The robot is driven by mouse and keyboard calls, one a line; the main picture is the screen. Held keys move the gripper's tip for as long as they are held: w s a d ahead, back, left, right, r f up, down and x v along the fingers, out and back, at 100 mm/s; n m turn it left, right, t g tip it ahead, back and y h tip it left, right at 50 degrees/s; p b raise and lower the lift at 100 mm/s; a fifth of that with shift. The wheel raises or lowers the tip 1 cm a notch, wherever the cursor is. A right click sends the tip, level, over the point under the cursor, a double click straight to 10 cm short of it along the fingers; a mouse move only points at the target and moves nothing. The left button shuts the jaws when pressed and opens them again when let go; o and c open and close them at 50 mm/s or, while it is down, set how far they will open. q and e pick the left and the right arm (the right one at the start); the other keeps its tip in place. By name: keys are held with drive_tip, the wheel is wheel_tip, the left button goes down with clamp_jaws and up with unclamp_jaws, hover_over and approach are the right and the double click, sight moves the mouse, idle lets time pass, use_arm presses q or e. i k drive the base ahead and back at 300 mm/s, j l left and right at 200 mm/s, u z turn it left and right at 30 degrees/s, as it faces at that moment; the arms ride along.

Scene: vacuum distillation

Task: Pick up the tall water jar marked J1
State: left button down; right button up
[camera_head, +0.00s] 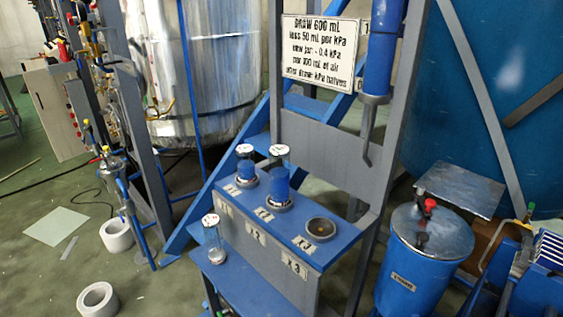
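Three clear jars with white tags on top stand at a blue stand (335,250). One jar (246,172) with blue contents sits in the left seat on the stand's top. A second jar (279,185) with blue contents sits in the middle seat and looks somewhat larger. A third, slim jar (214,244), seemingly empty, stands on the lower shelf (240,285) at the front left. The marks on the tags are too small to read, so I cannot tell which jar is J1. Neither of my grippers is in view.
The round right seat (321,228) on the stand is empty. A sign (319,53) and a blue vertical tube (382,55) hang above the stand. A blue lidded drum (420,270) stands at right. White rings (98,299) lie on the floor at left.

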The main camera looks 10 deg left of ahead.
sight(279, 155)
drive_tip(key=i+j, duration=0.15)
drive_tip(key=j, duration=0.2)
drive_tip(key=i+j+z, duration=0.1)
drive_tip(key=j, duration=0.2)
drive_tip(key=i+j, duration=0.2)
drive_tip(key=j, duration=0.15)
drive_tip(key=i+j+z, duration=0.1)
drive_tip(key=j, duration=0.25)
drive_tip(key=i+j, duration=0.2)
drive_tip(key=j, duration=0.15)
drive_tip(key=i+j+z, duration=0.1)
drive_tip(key=i+j, duration=0.4)
drive_tip(key=i, duration=0.1)
